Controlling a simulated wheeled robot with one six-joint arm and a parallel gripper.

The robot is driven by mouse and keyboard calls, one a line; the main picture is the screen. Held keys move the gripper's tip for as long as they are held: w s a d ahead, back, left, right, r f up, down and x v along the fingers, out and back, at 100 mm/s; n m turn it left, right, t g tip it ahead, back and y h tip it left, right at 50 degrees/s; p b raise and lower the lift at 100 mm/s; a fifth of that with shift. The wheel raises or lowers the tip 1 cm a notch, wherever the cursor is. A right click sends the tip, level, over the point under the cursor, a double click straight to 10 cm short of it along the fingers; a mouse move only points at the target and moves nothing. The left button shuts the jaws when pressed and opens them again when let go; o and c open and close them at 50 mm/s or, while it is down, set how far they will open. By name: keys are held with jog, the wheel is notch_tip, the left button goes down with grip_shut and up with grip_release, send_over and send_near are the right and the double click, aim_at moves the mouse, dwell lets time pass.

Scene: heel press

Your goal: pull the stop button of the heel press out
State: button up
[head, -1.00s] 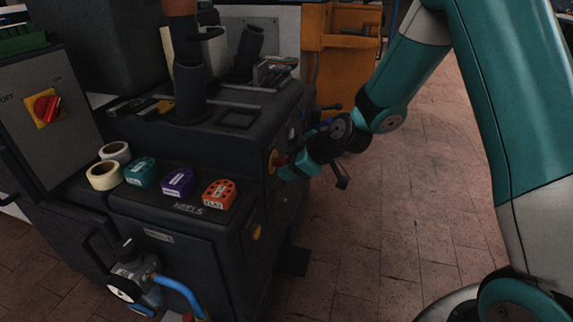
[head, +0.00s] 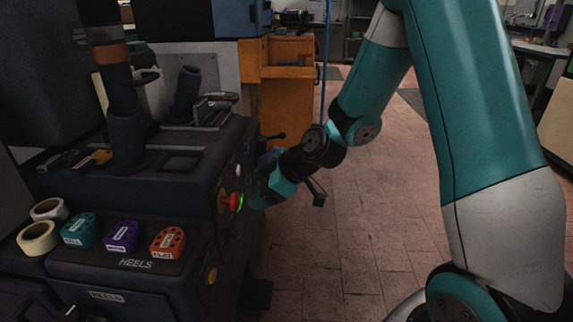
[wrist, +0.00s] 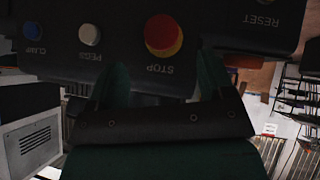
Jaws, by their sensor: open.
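The stop button (head: 235,201) is a red knob on a yellow collar on the right side of the dark heel press (head: 175,225). A small green glow shows at its right edge. In the wrist view the red knob (wrist: 160,32) sits above an upside-down STOP label, with yellow showing at its lower right. My gripper (head: 257,192) is just right of the knob in the head view. In the wrist view my gripper (wrist: 162,75) is open, its two green fingers apart, with nothing between them. The knob appears just beyond the fingertips; contact cannot be told.
A white PEGS button (wrist: 89,35), a blue CLAMP button (wrist: 32,30) and a RESET button (wrist: 266,2) share the panel. Teal, purple and orange heel blocks (head: 167,242) lie on the press. Brick floor (head: 350,240) to the right is clear.

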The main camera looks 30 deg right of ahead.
jog(key=p+v, duration=0.1)
jog(key=v, duration=0.8)
jog(key=shift+r+p, duration=0.15)
jog(key=shift+p, duration=0.2)
jog(key=s+a+r+m+g+h+p, duration=0.15)
jog(key=s+a+r+g, duration=0.25)
jog(key=s+a, duration=0.45)
jog(key=s+a+r+m+g, duration=0.3)
jog(key=s+a+r, duration=0.2)
jog(key=s, duration=0.7)
notch_tip(320, 180, up, 29)
jog(key=p, duration=2.9)
jog(key=shift+f+m, duration=0.2)
jog(key=shift+m, duration=0.05)
